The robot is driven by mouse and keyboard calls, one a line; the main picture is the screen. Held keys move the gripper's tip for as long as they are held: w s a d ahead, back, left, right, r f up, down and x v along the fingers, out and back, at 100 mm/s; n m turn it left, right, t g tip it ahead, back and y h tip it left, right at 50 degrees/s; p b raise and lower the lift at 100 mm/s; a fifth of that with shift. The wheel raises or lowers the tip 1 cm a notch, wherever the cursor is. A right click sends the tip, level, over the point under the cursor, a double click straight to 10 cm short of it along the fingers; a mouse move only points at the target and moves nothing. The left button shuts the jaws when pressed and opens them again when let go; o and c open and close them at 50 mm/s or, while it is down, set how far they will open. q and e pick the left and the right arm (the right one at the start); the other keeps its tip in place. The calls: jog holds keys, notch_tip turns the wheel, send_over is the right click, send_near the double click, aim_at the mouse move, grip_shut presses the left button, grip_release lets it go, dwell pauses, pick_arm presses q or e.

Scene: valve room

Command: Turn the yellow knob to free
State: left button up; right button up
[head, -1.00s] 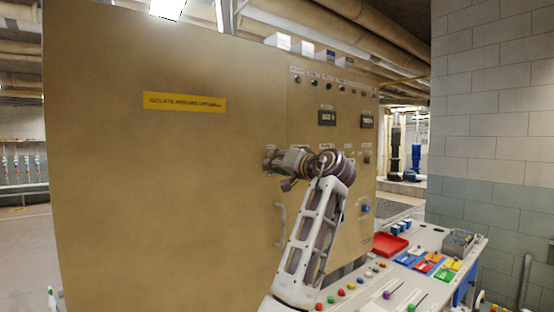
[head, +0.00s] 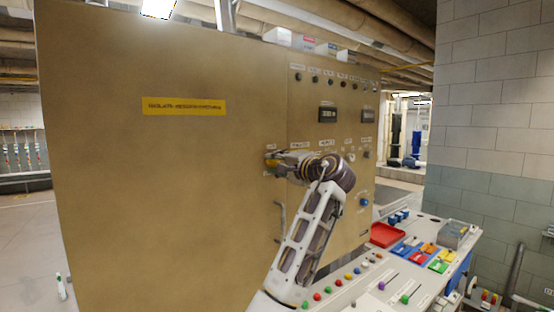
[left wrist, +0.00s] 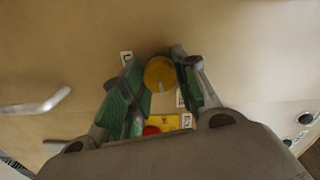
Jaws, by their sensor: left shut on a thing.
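The yellow knob (left wrist: 159,73) is round with a pale pointer line and sits on the tan cabinet's front (head: 150,190). In the left wrist view it lies between the two green-padded fingers of my left gripper (left wrist: 155,66), which is shut on it. In the head view my left gripper (head: 276,161) reaches the cabinet near the door's right edge, and the fingers hide most of the knob. The small labels beside the knob are too blurred to read. My right gripper is not in view.
A red button on a yellow plate (left wrist: 172,122) sits close to the gripper. A door handle (head: 281,222) is below it. A console with buttons, sliders and a red tray (head: 386,235) stands at the lower right. Displays (head: 327,115) are on the panel.

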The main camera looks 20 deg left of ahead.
pick_arm(q)
jog(key=shift+m, duration=0.4)
jog(key=o, duration=1)
jog(key=shift+o, duration=0.2)
jog(key=v, duration=1.2)
jog(key=shift+w, duration=0.1)
